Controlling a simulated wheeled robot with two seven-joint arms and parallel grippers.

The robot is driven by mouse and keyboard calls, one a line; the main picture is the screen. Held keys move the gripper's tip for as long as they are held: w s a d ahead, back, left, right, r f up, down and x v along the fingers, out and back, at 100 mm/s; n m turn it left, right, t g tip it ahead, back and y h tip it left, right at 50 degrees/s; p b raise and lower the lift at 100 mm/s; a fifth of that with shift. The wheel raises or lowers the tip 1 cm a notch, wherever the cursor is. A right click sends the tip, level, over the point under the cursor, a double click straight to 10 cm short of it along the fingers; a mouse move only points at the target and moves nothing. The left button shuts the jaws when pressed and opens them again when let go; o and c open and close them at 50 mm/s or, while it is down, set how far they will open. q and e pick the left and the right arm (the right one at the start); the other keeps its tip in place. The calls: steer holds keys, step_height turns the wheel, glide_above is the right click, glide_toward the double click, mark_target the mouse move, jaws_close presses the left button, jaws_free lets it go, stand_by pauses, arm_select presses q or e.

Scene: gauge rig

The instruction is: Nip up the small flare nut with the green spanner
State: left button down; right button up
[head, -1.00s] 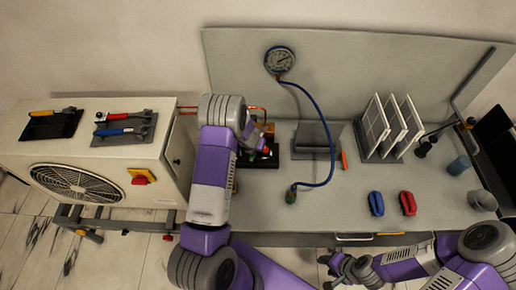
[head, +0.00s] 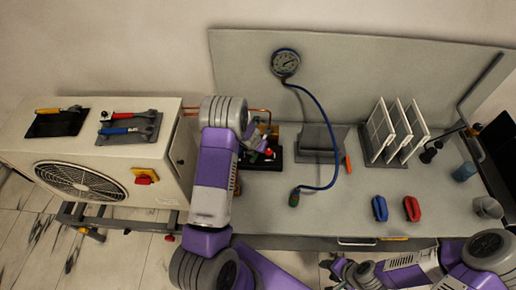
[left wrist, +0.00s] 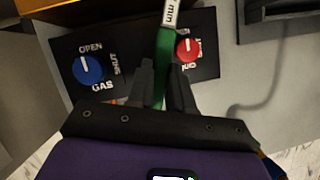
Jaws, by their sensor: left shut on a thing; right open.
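The green spanner (left wrist: 162,62) is held in my left gripper (left wrist: 166,85), which is shut on it in the left wrist view. Its pale end, marked "mm", runs out of the top of that view. It lies over the dark valve panel (left wrist: 206,68), between a blue gas knob (left wrist: 88,69) and a red liquid knob (left wrist: 187,47). In the head view my left arm covers much of the valve area. I cannot make out the small flare nut. My right gripper (head: 329,266) is open and empty at the bottom edge, apart from the bench.
A gauge (head: 286,63) with a blue hose (head: 334,150) hangs at the backboard. Blue (head: 380,208) and red (head: 412,208) clamp-like pieces lie on the bench front. White racked panels (head: 395,130) stand right. Mid-front bench is clear.

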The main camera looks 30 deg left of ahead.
arm_select(q)
steer(key=shift+w+d+n+y+p, duration=0.15)
steer(key=shift+d+n+p, duration=0.2)
steer(key=shift+d+n, duration=0.15)
steer(key=shift+w+d+n+y+p, duration=0.15)
steer(key=shift+d+n+p, duration=0.2)
steer(key=shift+d, duration=0.2)
stand_by(0.4)
steer(key=shift+s+d+b, duration=0.2)
steer(key=shift+s+b, duration=0.4)
steer(key=shift+b, duration=0.3)
steer(key=shift+s+d+b, duration=0.15)
steer(key=shift+s+b, duration=0.4)
steer(key=shift+b, duration=0.3)
steer(key=shift+s+d+b, duration=0.25)
steer(key=shift+s+b, duration=0.35)
steer(key=shift+b, duration=0.1)
steer(key=shift+s+d+b, duration=0.2)
steer(key=shift+s+b, duration=0.4)
steer(key=shift+b, duration=0.05)
steer(key=shift+r, duration=0.1)
step_height(320, 180, up, 4)
steer(key=p, duration=0.4)
steer(key=shift+r, duration=0.25)
steer(key=shift+f, duration=0.1)
